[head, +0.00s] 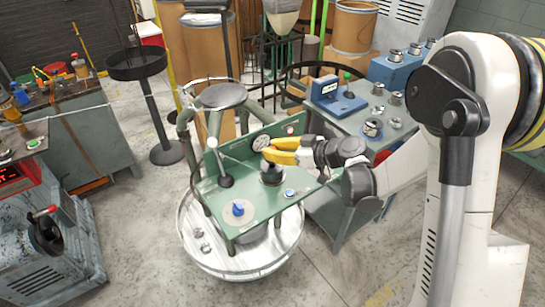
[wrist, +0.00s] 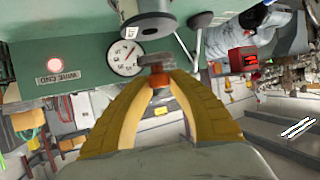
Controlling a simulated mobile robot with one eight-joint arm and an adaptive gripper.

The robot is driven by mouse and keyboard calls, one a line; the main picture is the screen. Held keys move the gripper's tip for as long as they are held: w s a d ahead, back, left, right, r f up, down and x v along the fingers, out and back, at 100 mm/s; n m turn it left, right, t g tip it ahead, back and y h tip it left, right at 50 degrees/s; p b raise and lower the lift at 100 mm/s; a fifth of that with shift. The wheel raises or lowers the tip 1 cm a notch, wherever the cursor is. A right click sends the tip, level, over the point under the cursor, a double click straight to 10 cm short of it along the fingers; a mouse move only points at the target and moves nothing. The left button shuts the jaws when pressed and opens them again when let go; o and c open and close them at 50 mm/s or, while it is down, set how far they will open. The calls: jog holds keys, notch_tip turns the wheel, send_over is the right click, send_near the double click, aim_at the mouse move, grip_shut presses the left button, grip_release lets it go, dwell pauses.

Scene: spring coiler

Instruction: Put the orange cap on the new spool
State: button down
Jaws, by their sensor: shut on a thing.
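My gripper (head: 268,150) has yellow fingers and reaches in from the right, over the green coiler table (head: 262,205). In the wrist view my gripper (wrist: 158,74) is shut, with a small orange-brown piece (wrist: 160,82), seemingly the orange cap, between its fingertips. A grey block-like part shows at the tips; I cannot tell whether it belongs to the cap. A dark spool-like cylinder (head: 271,175) stands on the table below the fingers, apart from them. It seems to be the spool; it also shows in the wrist view (wrist: 146,28). The cap is hidden in the head view.
A green panel with a round gauge (head: 261,142) stands behind the fingers. A lever stand (head: 225,180) is left of the spool. A blue knob on a pale disc (head: 238,209) is at the front. A side table (head: 350,122) with metal parts stands to the right.

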jog(key=shift+f, duration=1)
jog(key=shift+f+b, duration=0.1)
jog(key=shift+b, duration=0.2)
jog(key=shift+f+b, duration=0.5)
jog(key=shift+b, duration=0.05)
jog(key=c, duration=1.3)
grip_release()
